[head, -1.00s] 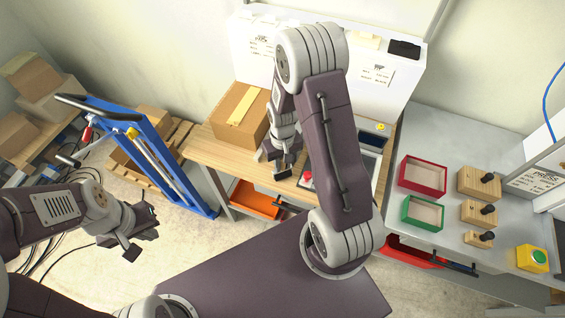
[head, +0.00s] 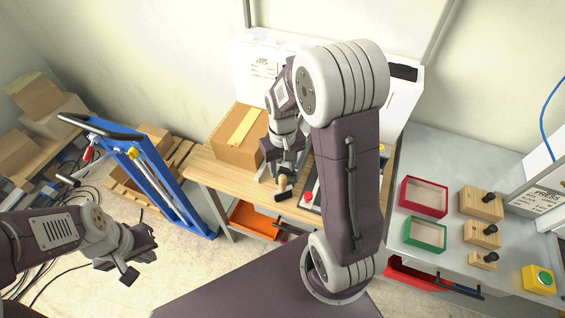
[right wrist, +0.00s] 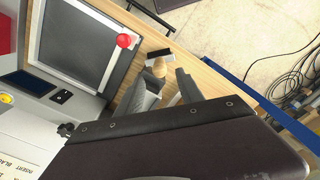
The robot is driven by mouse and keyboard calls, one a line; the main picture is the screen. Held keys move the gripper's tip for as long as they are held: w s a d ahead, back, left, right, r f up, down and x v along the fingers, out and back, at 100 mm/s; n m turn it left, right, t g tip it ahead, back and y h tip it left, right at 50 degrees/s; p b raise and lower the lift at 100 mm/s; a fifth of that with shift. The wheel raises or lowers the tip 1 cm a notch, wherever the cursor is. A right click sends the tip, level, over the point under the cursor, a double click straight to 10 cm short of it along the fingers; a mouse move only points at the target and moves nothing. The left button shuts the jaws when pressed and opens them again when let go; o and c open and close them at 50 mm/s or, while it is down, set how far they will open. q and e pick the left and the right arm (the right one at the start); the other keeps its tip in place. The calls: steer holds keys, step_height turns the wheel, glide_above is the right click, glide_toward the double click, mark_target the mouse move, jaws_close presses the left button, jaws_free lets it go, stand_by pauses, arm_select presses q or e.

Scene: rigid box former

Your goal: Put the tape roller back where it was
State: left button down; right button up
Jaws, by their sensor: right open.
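The tape roller (right wrist: 159,66), with a pale wooden grip and a dark end, is on the wooden table near its front edge. It also shows small in the head view (head: 282,185), just below my right gripper (head: 273,173). In the right wrist view, the open fingers of my right gripper (right wrist: 166,84) point at the roller, and its wooden grip shows just beyond the fingertips. I cannot tell whether they touch. My left gripper (head: 142,254) is open and empty over the floor at the left.
A taped cardboard box (head: 240,138) stands left of my right gripper on the wooden table. A grey framed plate (right wrist: 85,40) and a red knob (right wrist: 124,41) are beside the roller. A blue trolley (head: 165,190) stands left of the table. Red and green trays (head: 425,232) are at the right.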

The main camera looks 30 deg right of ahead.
step_height(320, 180, up, 2)
steer(key=shift+r, duration=0.1)
steer(key=s+a+f+t+b, duration=0.1)
steer(key=s+a+f, duration=0.1)
steer(key=s+a, duration=0.3)
steer(key=s, duration=0.3)
steer(key=shift+f+n, duration=0.25)
steer(key=shift+n, duration=0.15)
steer(key=shift+s, duration=0.15)
stand_by(0.5)
